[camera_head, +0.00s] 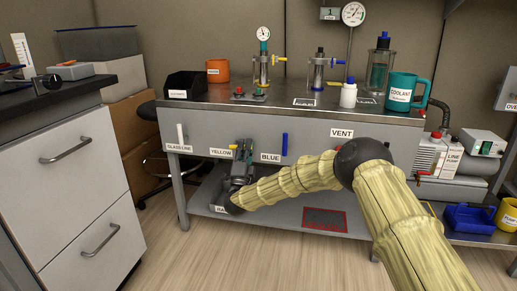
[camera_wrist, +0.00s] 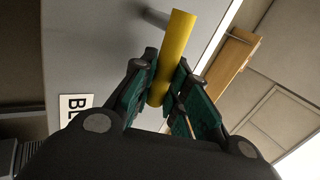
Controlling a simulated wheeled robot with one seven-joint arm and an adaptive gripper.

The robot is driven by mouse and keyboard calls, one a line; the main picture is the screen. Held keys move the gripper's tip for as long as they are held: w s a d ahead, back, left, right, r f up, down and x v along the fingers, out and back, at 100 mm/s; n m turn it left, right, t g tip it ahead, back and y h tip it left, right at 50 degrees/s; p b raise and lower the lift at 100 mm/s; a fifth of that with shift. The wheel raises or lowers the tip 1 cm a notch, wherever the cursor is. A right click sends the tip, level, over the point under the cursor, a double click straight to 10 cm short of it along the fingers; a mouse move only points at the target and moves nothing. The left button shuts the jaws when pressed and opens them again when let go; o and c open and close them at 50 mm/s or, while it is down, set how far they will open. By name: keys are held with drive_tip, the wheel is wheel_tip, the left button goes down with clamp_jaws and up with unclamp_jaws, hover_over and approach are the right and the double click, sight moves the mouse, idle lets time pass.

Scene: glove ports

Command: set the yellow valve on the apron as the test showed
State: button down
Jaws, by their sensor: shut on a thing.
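The yellow valve's handle (camera_wrist: 175,48) is a plain yellow bar, seen close up in the wrist view. It runs slightly aslant from the top of the picture down between my fingers. My gripper (camera_wrist: 165,82) has its green-padded fingers closed on the handle's lower part. In the head view my gripper (camera_head: 243,150) is at the bench's front apron (camera_head: 310,133), just right of the YELLOW label (camera_head: 221,153). There the gripper and arm hide the yellow handle, so its angle cannot be told from that view.
A blue lever (camera_head: 284,144) hangs upright right of my gripper; a white lever (camera_head: 180,133) is at the left. The VENT label (camera_head: 341,133) is further right, partly near my arm. Gauges, bottles and a teal coolant mug (camera_head: 405,91) stand on the bench. A drawer cabinet (camera_head: 85,185) stands left.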

drive_tip(key=shift+d+f+m+h, duration=0.1)
drive_tip(key=shift+f+m+h, duration=0.1)
drive_tip(key=shift+m+h, duration=0.4)
drive_tip(key=shift+f+m+h, duration=0.2)
drive_tip(key=shift+m+h, duration=0.3)
drive_tip(key=shift+m, duration=0.2)
drive_tip(key=c, duration=1.4)
unclamp_jaws()
drive_tip(key=v, duration=1.2)
drive_tip(key=shift+r, duration=0.15)
drive_tip(key=shift+s, duration=0.1)
